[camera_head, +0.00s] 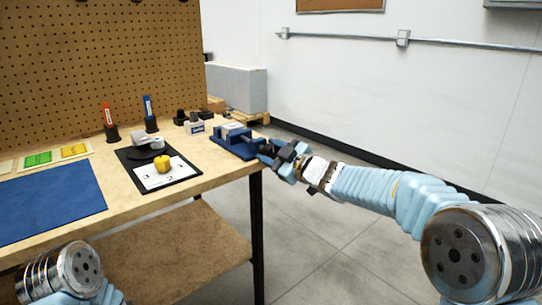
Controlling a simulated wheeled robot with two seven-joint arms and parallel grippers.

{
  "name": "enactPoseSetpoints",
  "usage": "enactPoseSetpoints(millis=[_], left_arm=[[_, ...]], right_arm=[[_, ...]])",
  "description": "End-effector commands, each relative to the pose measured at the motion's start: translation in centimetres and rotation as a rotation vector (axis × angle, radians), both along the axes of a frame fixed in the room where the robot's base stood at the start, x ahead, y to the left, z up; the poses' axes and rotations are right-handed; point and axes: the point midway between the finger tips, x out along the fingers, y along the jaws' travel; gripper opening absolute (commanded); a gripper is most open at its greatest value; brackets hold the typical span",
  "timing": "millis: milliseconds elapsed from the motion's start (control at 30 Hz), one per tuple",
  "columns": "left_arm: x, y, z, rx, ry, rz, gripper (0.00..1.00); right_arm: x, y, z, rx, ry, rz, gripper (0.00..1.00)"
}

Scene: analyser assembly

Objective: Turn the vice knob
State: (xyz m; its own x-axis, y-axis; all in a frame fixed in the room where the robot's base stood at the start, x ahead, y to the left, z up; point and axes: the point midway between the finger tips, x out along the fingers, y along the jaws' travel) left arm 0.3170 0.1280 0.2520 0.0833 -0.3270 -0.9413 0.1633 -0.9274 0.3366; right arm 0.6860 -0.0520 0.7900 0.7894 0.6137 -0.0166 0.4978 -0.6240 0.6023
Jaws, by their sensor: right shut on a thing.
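A blue vice (232,145) stands at the right end of the wooden table, its screw side towards the table's right edge. My right gripper (269,151) is at the vice's right side, just at the table edge, with its arm coming in from the right. It is shut on the vice knob, which the fingers mostly hide. How far the knob is turned cannot be told. My left gripper is not in view; only part of my left arm shows at the bottom left.
On the table (120,205) are a blue mat (50,198), a black tray (188,172) with a yellow piece (162,164), and a red (108,115) and a blue (149,108) upright tool in holders. A small box (195,128) stands left of the vice. Floor right of the table is clear.

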Motion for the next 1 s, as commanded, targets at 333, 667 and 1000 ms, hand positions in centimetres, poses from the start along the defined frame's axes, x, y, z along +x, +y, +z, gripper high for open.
enactPoseSetpoints(millis=[333,667,1000], left_arm=[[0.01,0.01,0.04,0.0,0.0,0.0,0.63],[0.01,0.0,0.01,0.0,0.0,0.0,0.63],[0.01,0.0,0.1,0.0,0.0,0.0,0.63]], right_arm=[[0.01,0.0,-0.12,0.002,0.004,0.0,0.69],[-0.05,0.19,-0.41,-0.001,0.009,0.003,0.69],[-0.08,0.32,-0.57,0.007,0.02,0.005,0.69]])
